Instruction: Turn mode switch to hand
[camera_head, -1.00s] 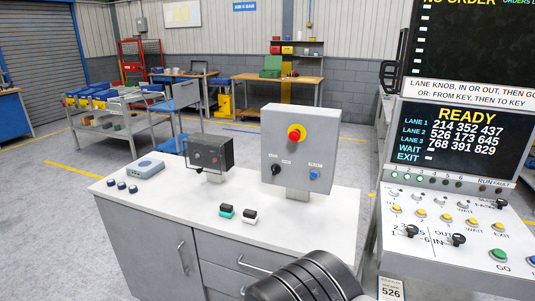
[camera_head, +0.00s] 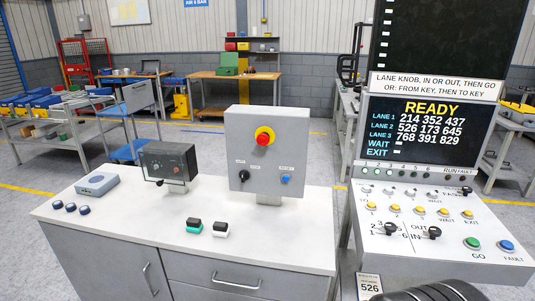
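A grey control box (camera_head: 267,150) stands upright on the white-topped cabinet (camera_head: 120,215). On its front are a red mushroom button on a yellow ring (camera_head: 264,137), a black rotary switch (camera_head: 244,176) at lower left and a blue button (camera_head: 285,180) at lower right. The small labels above the switch and button are too blurred to read for sure, so I cannot tell which one reads mode. The switch's pointer direction is too small to tell. My gripper is not in view; only a dark ribbed part of my arm shows at the bottom right edge, apart from the box.
A dark box (camera_head: 168,162) with small controls stands left of the grey box. A grey-blue device (camera_head: 97,185), dark blue knobs (camera_head: 70,208) and two rocker-like blocks (camera_head: 194,226) lie on the worktop. A large console (camera_head: 440,225) with a READY screen stands right. The worktop's front is mostly clear.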

